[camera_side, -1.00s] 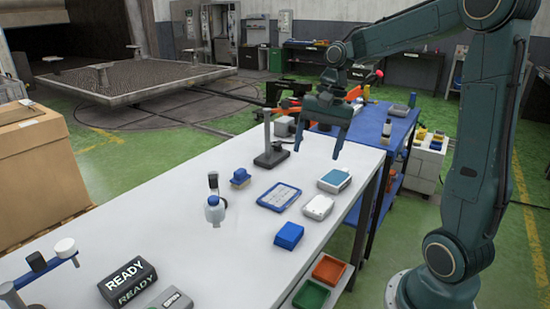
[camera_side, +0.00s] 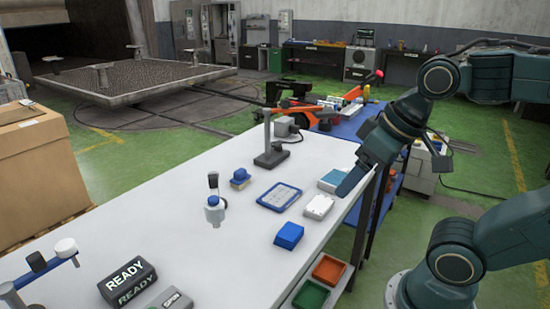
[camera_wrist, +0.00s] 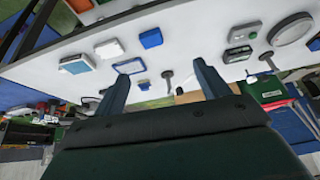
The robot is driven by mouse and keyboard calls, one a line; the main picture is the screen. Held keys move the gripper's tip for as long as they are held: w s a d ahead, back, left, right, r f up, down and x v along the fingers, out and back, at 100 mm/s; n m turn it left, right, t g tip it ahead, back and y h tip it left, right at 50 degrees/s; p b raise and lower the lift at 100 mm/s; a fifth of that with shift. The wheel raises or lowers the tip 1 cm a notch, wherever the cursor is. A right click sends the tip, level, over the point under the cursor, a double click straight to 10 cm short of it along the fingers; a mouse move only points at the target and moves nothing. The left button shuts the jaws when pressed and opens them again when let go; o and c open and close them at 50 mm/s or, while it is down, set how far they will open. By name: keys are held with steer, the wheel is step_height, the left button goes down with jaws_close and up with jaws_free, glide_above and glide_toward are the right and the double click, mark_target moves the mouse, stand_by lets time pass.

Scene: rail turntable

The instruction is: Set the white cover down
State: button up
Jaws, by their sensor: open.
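The white cover (camera_side: 319,206), a small white box-shaped piece, rests on the white table near its right edge. In the wrist view it (camera_wrist: 109,48) lies up and left of the fingers. My gripper (camera_side: 350,184) is tilted down toward the left at the table's right edge, beside the cover and partly in front of a blue-topped white box (camera_side: 330,177). In the wrist view the two fingers of my gripper (camera_wrist: 161,70) stand apart with nothing held between them. The side view cannot show whether a finger touches anything.
A blue box (camera_side: 288,235) sits in front of the cover, and a blue-framed panel (camera_side: 279,196) lies to its left. A grey stand (camera_side: 271,155) rises behind. Red (camera_side: 328,269) and green (camera_side: 310,295) trays sit below the table edge. The table's middle front is clear.

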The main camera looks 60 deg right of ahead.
steer(key=shift+o, duration=0.5)
steer(key=shift+s+f+n, duration=0.15)
steer(key=shift+s+n, duration=0.15)
steer(key=shift+s, duration=0.1)
steer(key=shift+w, duration=0.1)
steer(key=m+g, duration=0.5)
steer(key=m, duration=1.3)
glide_above(320, 203)
step_height(320, 203, down, 9)
steer(key=shift+a, duration=0.1)
steer(key=shift+f, duration=4.2)
steer(key=shift+f, duration=0.1)
